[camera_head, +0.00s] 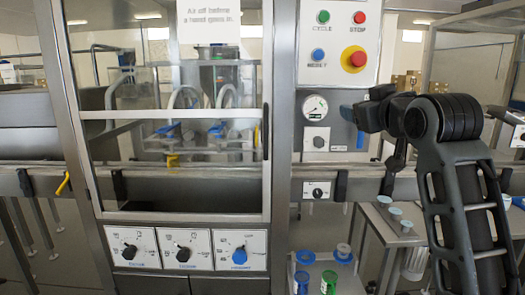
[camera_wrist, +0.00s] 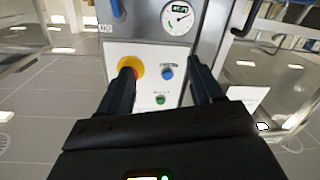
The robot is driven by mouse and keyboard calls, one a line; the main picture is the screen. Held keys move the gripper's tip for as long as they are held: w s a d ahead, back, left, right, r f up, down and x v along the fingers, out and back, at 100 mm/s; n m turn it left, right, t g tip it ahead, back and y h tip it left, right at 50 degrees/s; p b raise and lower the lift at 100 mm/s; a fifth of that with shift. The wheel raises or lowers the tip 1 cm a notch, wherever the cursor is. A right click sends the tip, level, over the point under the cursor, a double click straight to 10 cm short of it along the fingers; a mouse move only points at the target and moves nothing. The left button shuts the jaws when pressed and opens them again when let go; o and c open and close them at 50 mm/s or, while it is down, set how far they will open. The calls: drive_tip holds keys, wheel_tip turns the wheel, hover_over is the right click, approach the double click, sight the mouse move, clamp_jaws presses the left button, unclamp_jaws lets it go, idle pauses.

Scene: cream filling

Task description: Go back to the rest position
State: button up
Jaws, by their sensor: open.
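My gripper (camera_head: 364,116) is in front of the right side of the machine, below the control panel (camera_head: 338,42) in the head view. In the wrist view my gripper (camera_wrist: 161,67) is open, its two dark fingers apart with nothing between them. Beyond the fingers the panel appears turned over, with the yellow emergency button (camera_wrist: 131,66) partly behind the left finger. The blue button (camera_wrist: 167,73) and green button (camera_wrist: 160,100) show between the fingers. My arm reaches up from the lower right and bends left.
The glass-doored machine (camera_head: 268,110) fills the left and middle, with several knobs underneath. A side table (camera_head: 385,222) with small cups stands behind my arm. Colored containers (camera_head: 302,280) stand at the bottom.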

drive_tip(key=s+f+m, duration=0.1)
drive_tip(key=s+f, duration=0.4)
drive_tip(key=f, duration=0.4)
drive_tip(key=s+a+f+m, duration=0.1)
drive_tip(key=s+f, duration=0.5)
drive_tip(key=f, duration=0.3)
drive_tip(key=s+f+m, duration=0.1)
drive_tip(key=s+f, duration=0.4)
drive_tip(key=f, duration=0.4)
drive_tip(key=s+f+m+g+h, duration=0.1)
drive_tip(key=s+f, duration=0.4)
drive_tip(key=s, duration=0.4)
drive_tip(key=s+f+g, duration=0.1)
drive_tip(key=s+f, duration=0.3)
drive_tip(key=s, duration=0.5)
drive_tip(key=f+v, duration=0.1)
drive_tip(key=v, duration=2.3)
drive_tip(key=shift+s+d+f+g+h, duration=0.2)
drive_tip(key=shift+d+f+g+h, duration=0.1)
drive_tip(key=shift+d+f, duration=0.1)
